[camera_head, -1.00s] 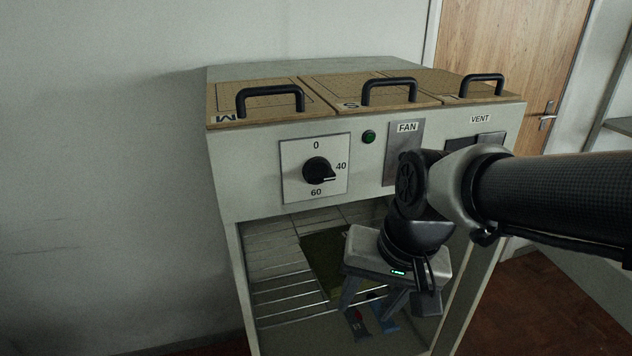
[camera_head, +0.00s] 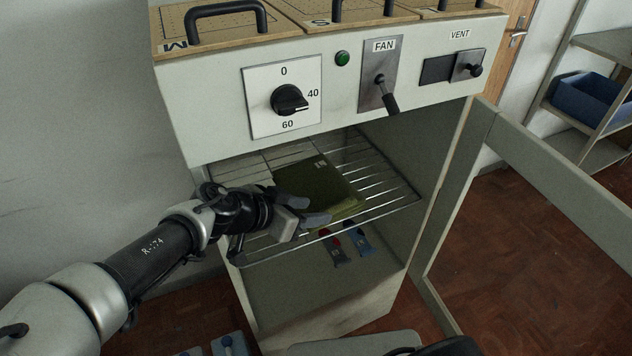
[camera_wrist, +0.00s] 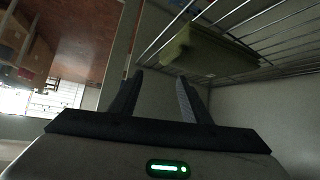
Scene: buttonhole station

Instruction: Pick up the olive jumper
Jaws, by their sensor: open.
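The olive jumper (camera_head: 318,187) lies folded flat on a wire rack (camera_head: 392,190) inside the open cabinet, with a small pale label at its far edge. My gripper (camera_head: 312,222) is at the rack's front, by the jumper's near left edge in the head view. Its jaws are open, and the wrist view shows nothing between the fingertips (camera_wrist: 160,85). Part of the jumper's near edge is hidden behind my gripper.
The grey cabinet (camera_head: 215,125) has a dial (camera_head: 290,99), a fan lever (camera_head: 381,88) and a vent slider (camera_head: 468,66). Its door (camera_head: 560,165) stands open to the right. Red and blue-handled items (camera_head: 357,240) lie below the rack. A blue bin (camera_head: 585,98) sits on a shelf at right.

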